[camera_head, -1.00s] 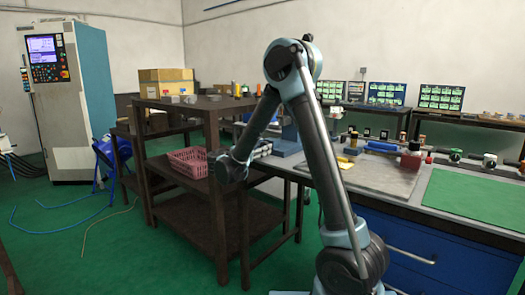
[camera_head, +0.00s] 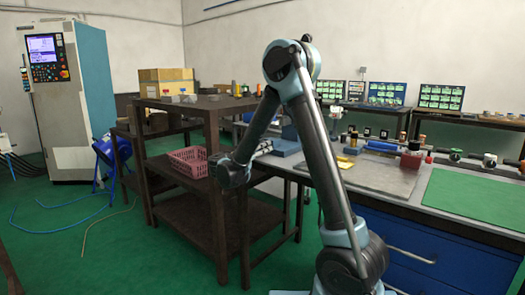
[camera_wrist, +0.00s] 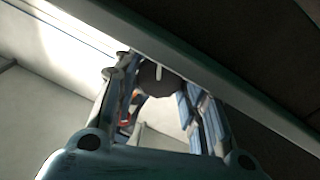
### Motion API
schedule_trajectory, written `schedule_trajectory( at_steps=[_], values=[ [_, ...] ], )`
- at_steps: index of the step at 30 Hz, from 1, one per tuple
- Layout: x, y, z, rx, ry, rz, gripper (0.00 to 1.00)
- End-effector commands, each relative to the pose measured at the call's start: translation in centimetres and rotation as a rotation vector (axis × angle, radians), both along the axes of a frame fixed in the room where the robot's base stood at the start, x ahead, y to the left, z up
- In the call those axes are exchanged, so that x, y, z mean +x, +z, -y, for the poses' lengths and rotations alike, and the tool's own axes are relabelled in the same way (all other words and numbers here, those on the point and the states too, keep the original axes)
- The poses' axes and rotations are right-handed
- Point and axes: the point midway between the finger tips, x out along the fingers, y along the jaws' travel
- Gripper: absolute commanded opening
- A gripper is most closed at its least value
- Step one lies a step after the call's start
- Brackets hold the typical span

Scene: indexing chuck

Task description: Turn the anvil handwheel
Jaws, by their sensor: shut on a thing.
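In the wrist view my gripper (camera_wrist: 160,88) has its two fingers on either side of a dark round part with a light slot (camera_wrist: 157,76), which looks like the handwheel. The gripper is shut on it; the exact contact at the fingertips is hard to make out. In the head view my gripper (camera_head: 263,148) is small and points right from my wrist, close to a blue block-like device (camera_head: 287,148) on the bench. My arm partly covers this area, and the handwheel and anvil cannot be made out there.
A dark shelf rack (camera_head: 185,108) with a pink basket (camera_head: 190,161) stands close to my wrist on the left. The workbench (camera_head: 425,205) on the right holds a grey plate (camera_head: 380,178), a green mat (camera_head: 475,200) and several small tools. A long pale edge (camera_wrist: 215,80) crosses close above the fingers.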

Motion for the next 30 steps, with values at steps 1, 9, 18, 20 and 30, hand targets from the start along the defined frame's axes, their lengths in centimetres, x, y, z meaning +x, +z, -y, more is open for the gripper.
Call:
schedule_trajectory(
  at_steps=[1, 9, 18, 20, 30],
  values=[
    [0.0, 0.0, 0.1, 0.000, -0.001, -0.001, 0.15],
    [0.0, 0.0, 0.0, -0.001, 0.000, -0.001, 0.15],
    [0.0, 0.0, 0.0, 0.000, 0.000, 0.000, 0.47],
    [0.0, 0.0, 0.0, 0.000, 0.000, 0.000, 0.47],
    [-2.5, -0.3, -2.3, 0.001, 0.005, 0.000, 0.47]
  ],
)
